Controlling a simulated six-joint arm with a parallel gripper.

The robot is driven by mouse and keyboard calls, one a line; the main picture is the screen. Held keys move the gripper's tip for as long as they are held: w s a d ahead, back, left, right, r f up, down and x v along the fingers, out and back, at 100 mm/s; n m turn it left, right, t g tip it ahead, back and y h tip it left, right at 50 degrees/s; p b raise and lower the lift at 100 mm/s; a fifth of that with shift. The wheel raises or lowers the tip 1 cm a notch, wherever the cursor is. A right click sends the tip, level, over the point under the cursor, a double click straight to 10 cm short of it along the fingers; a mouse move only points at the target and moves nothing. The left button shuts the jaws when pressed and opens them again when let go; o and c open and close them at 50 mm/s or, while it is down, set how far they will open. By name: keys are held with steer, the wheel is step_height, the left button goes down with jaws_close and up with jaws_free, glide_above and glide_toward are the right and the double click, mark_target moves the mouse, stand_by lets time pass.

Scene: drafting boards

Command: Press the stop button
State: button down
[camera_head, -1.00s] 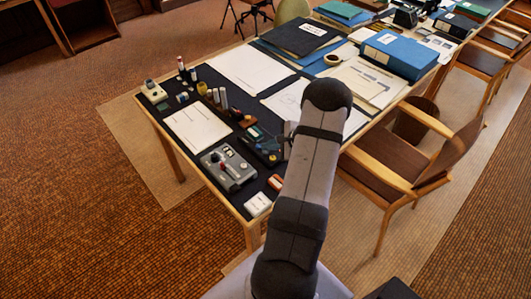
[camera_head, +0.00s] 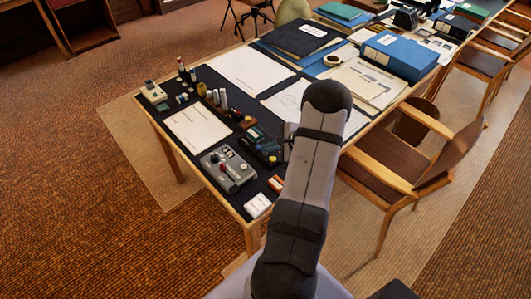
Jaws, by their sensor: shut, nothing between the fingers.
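A grey control box (camera_head: 228,169) lies on the dark mat near the table's near left end. I cannot tell which part is the stop button. A smaller beige device (camera_head: 152,92) stands at the far left corner, with a small dark part on top. My arm rises from the bottom centre, right of the control box. My gripper's fingers are hidden behind the arm.
A white card box (camera_head: 257,206) and an orange item (camera_head: 276,183) lie right of the control box. A wooden chair (camera_head: 415,165) stands right of my arm.

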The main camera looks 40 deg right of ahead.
mark_target(269, 156)
steer(key=shift+f, duration=0.25)
steer(key=shift+r, duration=0.2)
stand_by(0.5)
steer(key=shift+r, duration=0.65)
step_height(269, 156, up, 5)
steer(key=p, duration=0.3)
stand_by(0.4)
stand_by(0.5)
